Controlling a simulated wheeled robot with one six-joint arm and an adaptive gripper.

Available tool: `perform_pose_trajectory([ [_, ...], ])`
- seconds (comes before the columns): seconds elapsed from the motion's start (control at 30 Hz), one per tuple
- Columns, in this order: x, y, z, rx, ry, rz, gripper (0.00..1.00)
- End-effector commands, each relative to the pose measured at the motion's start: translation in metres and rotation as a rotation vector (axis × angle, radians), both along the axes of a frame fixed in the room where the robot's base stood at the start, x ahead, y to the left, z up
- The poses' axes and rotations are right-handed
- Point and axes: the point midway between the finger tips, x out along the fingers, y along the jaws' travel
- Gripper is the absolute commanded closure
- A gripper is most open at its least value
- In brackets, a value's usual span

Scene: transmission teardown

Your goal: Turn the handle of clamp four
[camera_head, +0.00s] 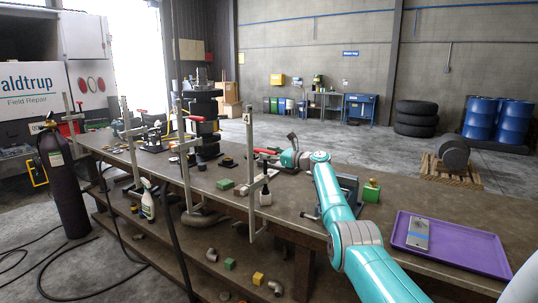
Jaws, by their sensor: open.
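Clamp four (249,165) is a tall pale upright bar with a "4" tag at its top, fixed at the front edge of the long workbench. A short crossarm sticks out to the right partway down it. A small dark and white part (265,195) sits below the crossarm; I cannot tell if it is the clamp's handle.
More upright clamps (184,155) line the bench's front edge to the left. A dark stacked assembly (203,120) stands behind them. A green block (225,184) lies left of clamp four. A purple tray (480,256) lies at the bench's right end.

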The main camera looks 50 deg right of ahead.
Motion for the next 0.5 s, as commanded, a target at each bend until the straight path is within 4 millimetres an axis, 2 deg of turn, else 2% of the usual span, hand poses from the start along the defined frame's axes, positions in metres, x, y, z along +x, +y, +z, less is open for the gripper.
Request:
perform_pose_trajectory([
  [0.07, 0.0, 0.0001, 0.0, 0.0, 0.0, 0.0, 0.52],
  [0.27, 0.0, 0.0002, 0.0, 0.0, 0.0, 0.0, 0.99],
  [0.5, 0.0, 0.0004, -0.0001, -0.001, 0.0, -0.002, 1.0],
])
